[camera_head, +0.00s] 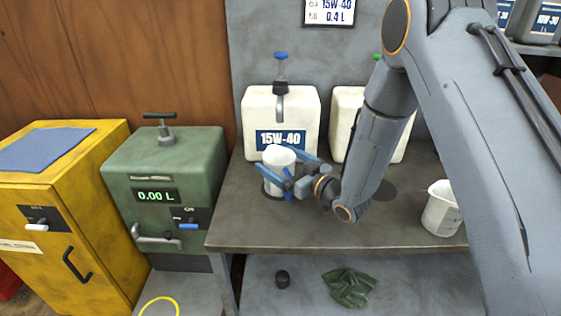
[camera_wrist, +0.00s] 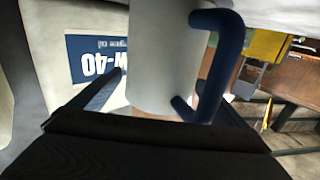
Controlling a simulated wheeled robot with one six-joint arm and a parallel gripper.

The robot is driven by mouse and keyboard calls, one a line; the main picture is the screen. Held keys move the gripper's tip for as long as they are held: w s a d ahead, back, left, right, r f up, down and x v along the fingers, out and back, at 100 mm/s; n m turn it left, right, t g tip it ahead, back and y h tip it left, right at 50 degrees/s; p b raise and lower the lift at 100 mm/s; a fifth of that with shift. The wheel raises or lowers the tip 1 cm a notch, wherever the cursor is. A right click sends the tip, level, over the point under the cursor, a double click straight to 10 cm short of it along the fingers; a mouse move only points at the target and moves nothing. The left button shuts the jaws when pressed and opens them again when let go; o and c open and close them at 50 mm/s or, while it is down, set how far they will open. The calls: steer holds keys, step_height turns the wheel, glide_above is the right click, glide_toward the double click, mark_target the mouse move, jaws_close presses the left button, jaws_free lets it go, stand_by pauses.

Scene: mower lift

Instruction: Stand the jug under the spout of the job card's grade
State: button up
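The job card (camera_head: 329,11) on the back wall reads 15W-40 and 0.4 L. The white container (camera_head: 301,110) labelled 15W-40 has a grey spout with a blue top (camera_head: 281,75). A white jug (camera_head: 279,156) stands upright on the bench at a dark round pad, below and in front of that spout. The wrist view shows the jug's pale wall (camera_wrist: 160,60) and dark blue handle (camera_wrist: 232,60). My gripper (camera_head: 291,168) has its fingers spread on either side of the jug, with the handle between them. Contact with the wall is not clear.
A second white container (camera_head: 346,112) with a green top is partly behind my arm. A pale measuring cup (camera_head: 441,210) stands at the bench's right. A green machine (camera_head: 170,190) reading 0.00 L and a yellow cabinet (camera_head: 85,255) stand left. A green cloth (camera_head: 349,287) lies on the lower shelf.

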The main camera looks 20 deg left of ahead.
steer(key=shift+r, duration=0.3)
steer(key=b+v, duration=0.2)
steer(key=v, duration=1)
steer(key=shift+b, duration=0.35)
steer(key=shift+s+f, duration=0.1)
steer(key=shift+f, duration=0.05)
